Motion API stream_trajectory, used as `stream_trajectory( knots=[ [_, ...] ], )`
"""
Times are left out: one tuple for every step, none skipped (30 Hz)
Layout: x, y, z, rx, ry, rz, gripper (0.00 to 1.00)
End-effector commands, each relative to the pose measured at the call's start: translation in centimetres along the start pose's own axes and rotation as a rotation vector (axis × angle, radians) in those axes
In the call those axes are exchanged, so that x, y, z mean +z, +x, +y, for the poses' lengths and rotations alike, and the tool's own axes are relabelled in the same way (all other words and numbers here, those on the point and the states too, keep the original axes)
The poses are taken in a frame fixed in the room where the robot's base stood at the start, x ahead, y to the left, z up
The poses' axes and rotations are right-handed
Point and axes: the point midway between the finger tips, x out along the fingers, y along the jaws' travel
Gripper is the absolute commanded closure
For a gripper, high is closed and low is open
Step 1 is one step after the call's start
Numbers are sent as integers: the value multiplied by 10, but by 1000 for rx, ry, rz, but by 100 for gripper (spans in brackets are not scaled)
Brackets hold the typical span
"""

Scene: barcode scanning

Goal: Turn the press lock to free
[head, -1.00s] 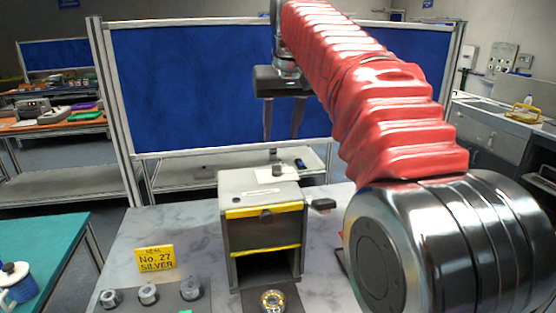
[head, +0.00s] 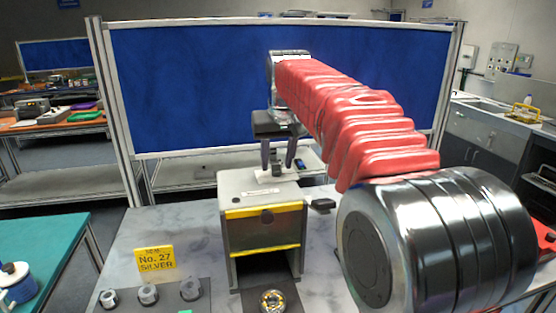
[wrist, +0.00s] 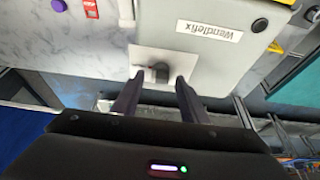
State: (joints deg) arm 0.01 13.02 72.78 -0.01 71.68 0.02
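The press is a grey box (head: 236,184) with yellow-striped edges, standing on the marbled table. It also shows in the wrist view (wrist: 220,62), with a "Wandlefix" label. On its top is a pale plate (wrist: 150,58) with a small dark lock knob (wrist: 160,73). My gripper (head: 277,168) points down over the press top, with its fingers apart. In the wrist view the tips of my gripper (wrist: 158,80) lie on either side of the knob, with visible gaps. I see no contact. The knob is small and partly hidden between the fingers in the head view.
A yellow "No. 27 SILVER" sign (head: 156,258) and several small round metal parts (head: 148,294) are at the front left. A ring-shaped part (head: 272,301) sits before the press opening. A small dark block (head: 322,205) lies right of the press. A blue panel (head: 200,80) stands behind.

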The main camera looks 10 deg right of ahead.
Motion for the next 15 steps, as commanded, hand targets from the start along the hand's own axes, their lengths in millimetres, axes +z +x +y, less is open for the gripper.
stream_trajectory(
  knots=[
    [0,0,0,0,0,0,60],
    [0,0,0,0,0,0,60],
    [0,0,0,0,0,0,61],
    [0,0,0,0,0,0,63],
    [0,0,0,0,0,0,65],
    [0,0,0,0,0,0,68],
    [0,0,0,0,0,0,70],
    [0,0,0,0,0,0,72],
    [0,0,0,0,0,0,75],
    [0,0,0,0,0,0,77],
    [0,0,0,0,0,0,79],
    [0,0,0,0,-1,0,82],
    [0,0,0,0,-1,0,84],
    [0,0,0,0,-1,0,86],
    [0,0,0,0,-1,0,89]
  ],
)
